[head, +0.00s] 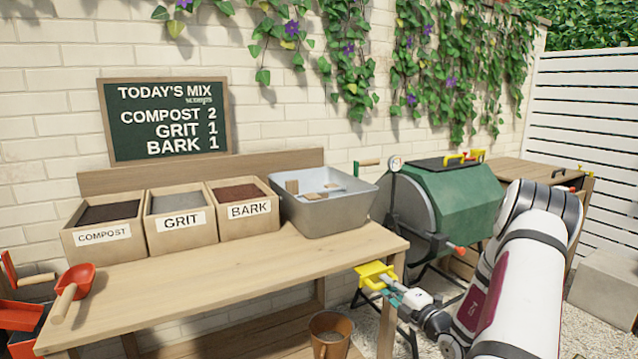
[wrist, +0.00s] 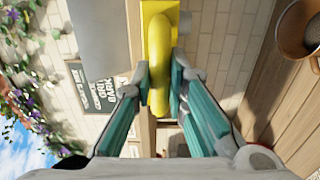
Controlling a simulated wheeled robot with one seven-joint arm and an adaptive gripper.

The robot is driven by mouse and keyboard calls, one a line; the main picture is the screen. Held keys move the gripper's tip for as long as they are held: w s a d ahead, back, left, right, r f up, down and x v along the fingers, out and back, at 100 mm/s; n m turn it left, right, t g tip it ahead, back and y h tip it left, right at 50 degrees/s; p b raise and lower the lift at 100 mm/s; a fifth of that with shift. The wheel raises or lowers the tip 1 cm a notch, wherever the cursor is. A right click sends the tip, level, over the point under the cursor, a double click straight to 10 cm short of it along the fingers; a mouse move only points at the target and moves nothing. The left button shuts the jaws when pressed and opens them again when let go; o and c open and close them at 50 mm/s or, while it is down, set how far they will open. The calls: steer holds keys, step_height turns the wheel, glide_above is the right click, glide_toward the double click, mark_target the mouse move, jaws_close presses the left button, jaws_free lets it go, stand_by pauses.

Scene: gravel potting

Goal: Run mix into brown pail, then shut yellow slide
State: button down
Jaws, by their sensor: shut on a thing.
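My gripper (head: 387,285) is shut on the yellow slide (head: 371,271), off the right front corner of the bench. In the wrist view the slide's yellow handle (wrist: 158,62) sits between the teal fingers of my gripper (wrist: 161,82), with a flat yellow part behind it. What the slide is fitted to is hard to make out. The brown pail (head: 318,326) stands low by the front of the bench, cut off by the picture's lower edge. It also shows in the wrist view (wrist: 290,35) at upper right.
The wooden bench (head: 215,285) holds bins of compost (head: 103,247), grit (head: 182,236) and bark (head: 247,225), a grey tub (head: 320,215) and a red scoop (head: 75,283). A green drum (head: 455,205) stands behind my arm. A chalkboard (head: 165,125) hangs on the wall.

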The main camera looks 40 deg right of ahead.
steer(key=shift+x, duration=0.85)
steer(key=shift+w+r, duration=0.1)
steer(key=shift+x, duration=0.8)
steer(key=shift+w+d, duration=0.1)
steer(key=c, duration=1.2)
jaws_free()
steer(key=p+v, duration=0.4)
steer(key=v, duration=0.5)
